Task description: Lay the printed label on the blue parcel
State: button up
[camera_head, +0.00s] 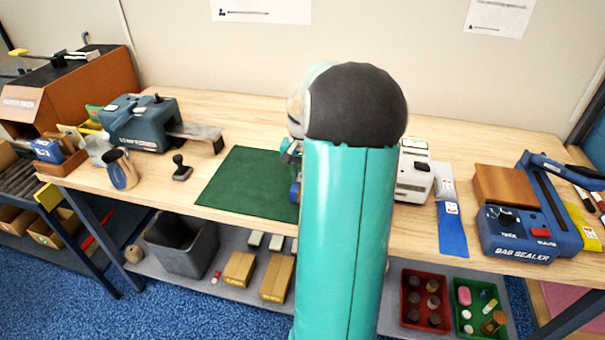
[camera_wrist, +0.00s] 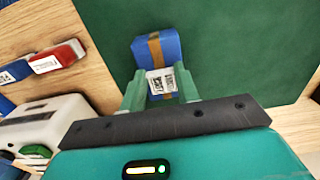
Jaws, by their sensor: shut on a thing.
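The blue parcel (camera_wrist: 158,47) lies on the green mat, with a brown tape band across it. The printed label (camera_wrist: 161,81) is a small white piece with black print. My gripper (camera_wrist: 160,88) is shut on the label, with one green finger on each side of it. In the wrist view the label overlaps the near end of the parcel; I cannot tell whether they touch.
The green mat (camera_head: 238,182) is clear left of the parcel. A white device (camera_head: 413,172) stands right of my arm, with a blue pouch (camera_head: 452,232) and a bag sealer (camera_head: 528,235) beyond.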

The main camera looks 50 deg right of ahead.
dwell(0.4)
jog(key=o, duration=0.9)
jog(key=shift+c, duration=0.2)
jog(key=shift+r, duration=2.95)
